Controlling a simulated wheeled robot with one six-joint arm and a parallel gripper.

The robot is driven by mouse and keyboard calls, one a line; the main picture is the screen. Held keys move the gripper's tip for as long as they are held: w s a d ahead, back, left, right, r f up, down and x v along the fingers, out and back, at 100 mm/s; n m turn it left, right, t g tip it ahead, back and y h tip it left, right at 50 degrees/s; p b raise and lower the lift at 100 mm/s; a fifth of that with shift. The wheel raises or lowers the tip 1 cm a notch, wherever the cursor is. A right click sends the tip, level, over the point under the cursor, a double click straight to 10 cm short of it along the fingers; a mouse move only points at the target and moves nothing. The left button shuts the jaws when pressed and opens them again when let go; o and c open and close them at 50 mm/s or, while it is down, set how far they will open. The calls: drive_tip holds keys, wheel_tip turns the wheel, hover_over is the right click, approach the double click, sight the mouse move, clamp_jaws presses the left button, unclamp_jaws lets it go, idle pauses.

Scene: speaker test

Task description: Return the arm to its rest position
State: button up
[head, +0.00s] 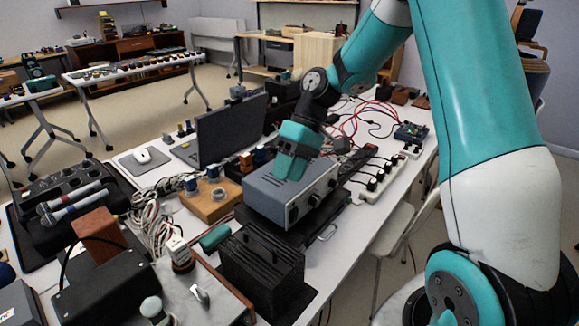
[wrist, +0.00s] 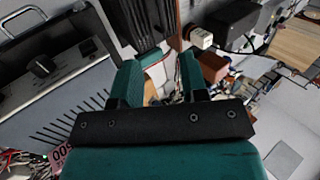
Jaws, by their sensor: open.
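My gripper (head: 290,172) shows in the head view at the end of my teal arm, pointing down over the top of a grey-blue instrument box (head: 268,193). I cannot tell whether it touches the box. In the wrist view, my gripper (wrist: 163,66) has its two teal fingers apart, with nothing held between them. The instrument box (wrist: 70,88) lies to the left of the fingers there, with a dark knob on its face. My arm is bent and stretched out over the table.
A black finned block (head: 262,272) stands in front of the instrument. A laptop (head: 232,128) is behind it, and a white power strip (head: 378,180) with plugs is to its right. Microphones (head: 75,205) and cables crowd the table's left side. Open floor lies beyond the table.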

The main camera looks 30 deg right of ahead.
drive_tip(key=shift+d+r, duration=0.15)
drive_tip(key=shift+r, duration=0.15)
drive_tip(key=s+a+r+n+h, duration=0.2)
drive_tip(key=s+a+r, duration=0.45)
drive_tip(key=a, duration=0.25)
drive_tip(key=s+a+r+t, duration=0.1)
drive_tip(key=s+a, duration=0.1)
drive_tip(key=s, duration=0.5)
drive_tip(key=s+a+r+n+t, duration=0.1)
drive_tip(key=s+a, duration=0.2)
drive_tip(key=s, duration=0.4)
drive_tip(key=shift+s+n, duration=0.15)
drive_tip(key=shift+n, duration=0.15)
